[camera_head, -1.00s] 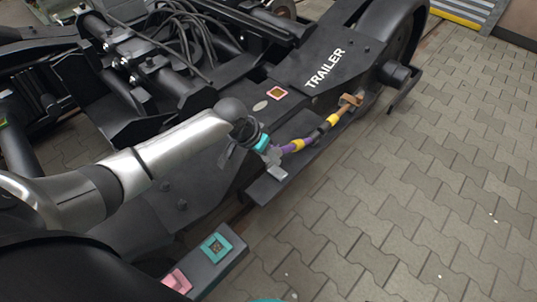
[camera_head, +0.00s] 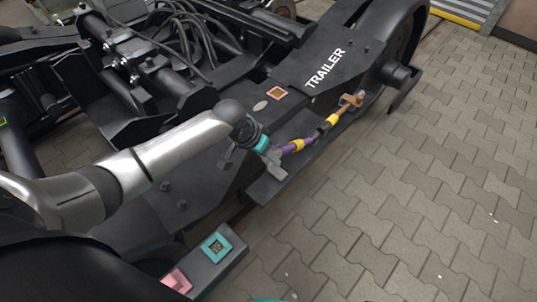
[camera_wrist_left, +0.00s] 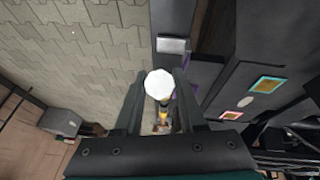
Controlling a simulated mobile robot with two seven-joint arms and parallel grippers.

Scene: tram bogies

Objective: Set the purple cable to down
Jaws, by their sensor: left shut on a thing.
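The purple cable (camera_head: 291,148) has purple, yellow and black bands and a copper-coloured end (camera_head: 352,100) at the bogie's side. It runs along the black bogie frame beside the TRAILER lettering. My left gripper (camera_head: 272,159) is shut on the cable's near end. In the left wrist view, a white round cable end (camera_wrist_left: 159,84) sits between the two fingers, with yellow and copper parts behind it.
The black bogie (camera_head: 215,175) fills the left and middle, with a wheel at the upper right. A dark block with a teal-framed square (camera_head: 217,247) and a pink one (camera_head: 176,281) is at the bottom. Grey paving (camera_head: 430,180) on the right is clear.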

